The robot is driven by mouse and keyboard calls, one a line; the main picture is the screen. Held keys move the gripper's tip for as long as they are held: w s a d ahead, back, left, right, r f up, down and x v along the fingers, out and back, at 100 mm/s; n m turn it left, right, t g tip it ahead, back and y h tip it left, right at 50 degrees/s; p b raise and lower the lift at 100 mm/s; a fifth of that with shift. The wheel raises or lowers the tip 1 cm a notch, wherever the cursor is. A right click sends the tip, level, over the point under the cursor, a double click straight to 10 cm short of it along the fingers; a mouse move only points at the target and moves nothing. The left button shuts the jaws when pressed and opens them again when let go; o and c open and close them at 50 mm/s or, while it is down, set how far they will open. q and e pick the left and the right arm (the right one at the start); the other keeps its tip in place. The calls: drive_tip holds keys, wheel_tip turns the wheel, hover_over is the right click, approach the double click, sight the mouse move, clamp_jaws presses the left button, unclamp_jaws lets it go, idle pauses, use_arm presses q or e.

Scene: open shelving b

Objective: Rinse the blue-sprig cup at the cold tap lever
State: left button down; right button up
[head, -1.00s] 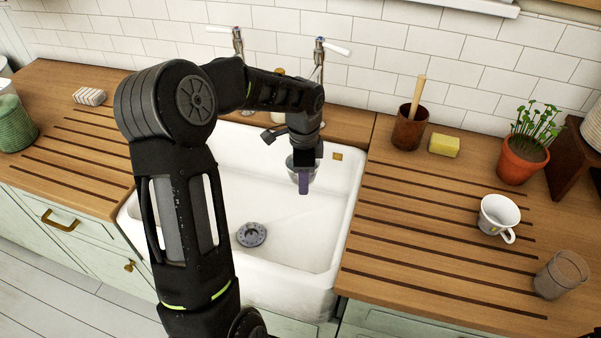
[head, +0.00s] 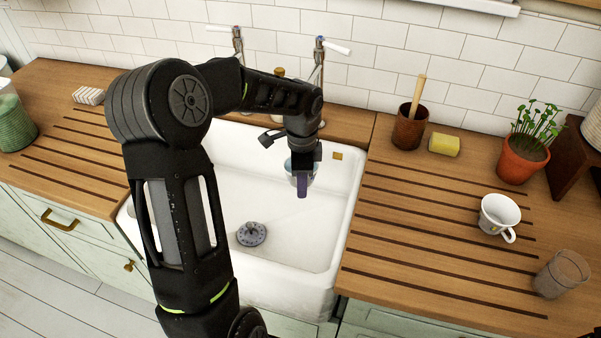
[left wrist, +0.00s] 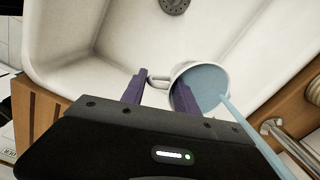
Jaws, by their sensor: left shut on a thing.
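My left gripper (head: 302,185) is over the back right of the white sink (head: 205,205), shut on a white cup (head: 313,171). In the left wrist view the gripper's purple fingers (left wrist: 163,92) are at the cup's handle side, one finger overlapping the rim. The cup (left wrist: 208,86) shows blue water inside, and a thin pale-blue stream (left wrist: 245,130) runs into it. Its outer pattern cannot be made out. Two taps with white levers, a left tap (head: 238,45) and a right tap (head: 319,60), stand behind the sink. My right gripper is not in view.
A wooden-handled brush in a brown pot (head: 409,130), a yellow sponge (head: 444,145) and a potted plant (head: 522,160) are behind. The front of the sink is clear around its drain (head: 251,233).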

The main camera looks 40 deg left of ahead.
use_arm(q)
drive_tip(key=s+d+b, duration=0.1)
drive_tip(key=s+d, duration=0.3)
drive_tip(key=shift+s+d, duration=0.4)
idle(0.4)
idle(1.5)
drive_tip(key=s+d+r+p, duration=0.2)
drive_tip(key=s+d+r, duration=0.1)
drive_tip(key=r, duration=0.1)
drive_tip(key=shift+s+d+p, duration=0.3)
drive_tip(key=shift+s+p, duration=0.05)
idle(0.5)
drive_tip(key=h+p, duration=0.1)
drive_tip(key=h, duration=0.7)
idle(0.6)
